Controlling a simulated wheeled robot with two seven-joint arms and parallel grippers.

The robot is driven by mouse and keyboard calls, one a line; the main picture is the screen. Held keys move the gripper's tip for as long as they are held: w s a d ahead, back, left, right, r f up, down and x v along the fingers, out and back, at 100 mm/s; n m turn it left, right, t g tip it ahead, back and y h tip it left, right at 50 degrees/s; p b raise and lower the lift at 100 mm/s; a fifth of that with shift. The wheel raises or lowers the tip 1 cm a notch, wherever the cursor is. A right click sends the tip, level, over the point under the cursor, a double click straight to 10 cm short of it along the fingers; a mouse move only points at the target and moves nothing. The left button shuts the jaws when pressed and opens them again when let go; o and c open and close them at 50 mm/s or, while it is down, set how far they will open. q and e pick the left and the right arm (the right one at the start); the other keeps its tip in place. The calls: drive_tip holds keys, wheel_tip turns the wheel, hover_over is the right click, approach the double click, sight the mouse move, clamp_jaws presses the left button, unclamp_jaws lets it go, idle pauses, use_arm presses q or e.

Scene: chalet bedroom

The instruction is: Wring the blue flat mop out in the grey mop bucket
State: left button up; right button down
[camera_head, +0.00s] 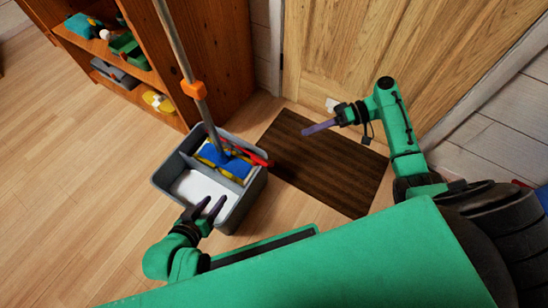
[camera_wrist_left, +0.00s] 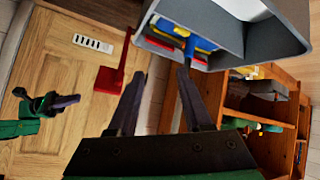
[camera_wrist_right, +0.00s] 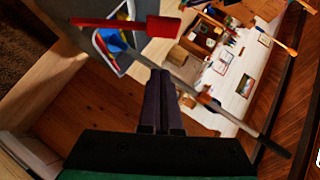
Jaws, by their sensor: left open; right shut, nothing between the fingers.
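The grey mop bucket (camera_head: 163,178) stands on the floor left of the dark mat. The blue flat mop (camera_head: 215,155) has its head in the far part of the bucket, among yellow parts. Its pole (camera_head: 177,40) leans up and left and carries an orange grip (camera_head: 193,90). A red lever (camera_head: 250,157) sticks out at the bucket's right side; it also shows in the left wrist view (camera_wrist_left: 118,80). My left gripper (camera_head: 209,205) is open and empty at the bucket's near side. My right gripper (camera_head: 305,131) is shut and empty, over the mat, right of the lever and apart from it.
A wooden shelf (camera_head: 215,45) with several items stands behind the bucket. A wooden door (camera_head: 350,50) is at the back, with the dark striped mat (camera_head: 330,175) before it. The wooden floor (camera_head: 70,180) on the left is clear.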

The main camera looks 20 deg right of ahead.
drive_tip(key=b, duration=0.2)
approach(262, 159)
drive_tip(key=w+a, duration=0.3)
drive_tip(key=s+a+f, duration=0.2)
drive_tip(key=shift+a, duration=0.25)
use_arm(q)
drive_tip(key=shift+s+d+f+n+t+h, duration=0.15)
drive_tip(key=shift+d+f+t+h, duration=0.1)
drive_tip(key=shift+d+f+t, duration=0.25)
drive_tip(key=shift+w+d+f+n+t+h, duration=0.15)
drive_tip(key=shift+d+f+t+h, duration=0.1)
drive_tip(key=shift+d+t, duration=0.35)
drive_tip(key=shift+s+r, duration=0.1)
